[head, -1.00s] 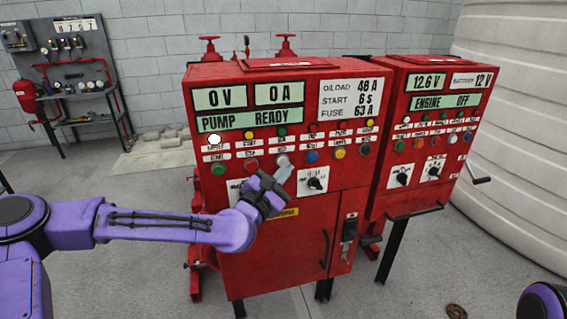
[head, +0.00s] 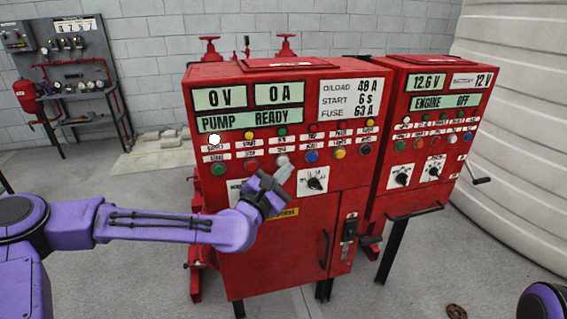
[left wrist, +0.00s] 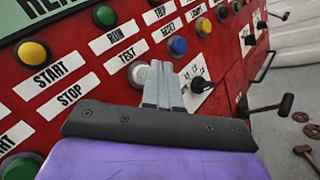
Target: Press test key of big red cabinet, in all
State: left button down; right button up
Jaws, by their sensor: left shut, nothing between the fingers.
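The big red cabinet (head: 300,200) stands in the middle of the head view, with display panels reading 0 V, 0 A and PUMP READY. Its lower row of keys includes a white key (head: 282,160). In the left wrist view the white key (left wrist: 139,74) sits next to the TEST label (left wrist: 121,77), partly hidden by my fingers. My left gripper (head: 284,172) is shut and empty, its fingertips just below the white key in the head view. In the left wrist view the shut fingers (left wrist: 163,75) overlap the key's right side. I cannot tell whether they touch it. My right gripper is out of view.
Green (head: 219,169), red (head: 251,165) and blue (head: 312,156) keys flank the white one. A rotary switch (head: 316,179) lies lower right. A second red cabinet (head: 425,140) with a crank handle stands at right, near a pale tank (head: 515,130).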

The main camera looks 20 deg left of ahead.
pick_arm(q)
jog(key=shift+w, duration=0.1)
dwell(0.6)
jog(key=shift+w+a+b, duration=0.25)
jog(key=shift+w+b, duration=0.05)
jog(key=shift+w+a, duration=0.2)
jog(key=shift+w, duration=0.1)
dwell(0.7)
jog(key=shift+s+b, duration=0.1)
jog(key=shift+b, duration=0.2)
jog(key=shift+s+d, duration=0.45)
jog(key=shift+s, duration=0.1)
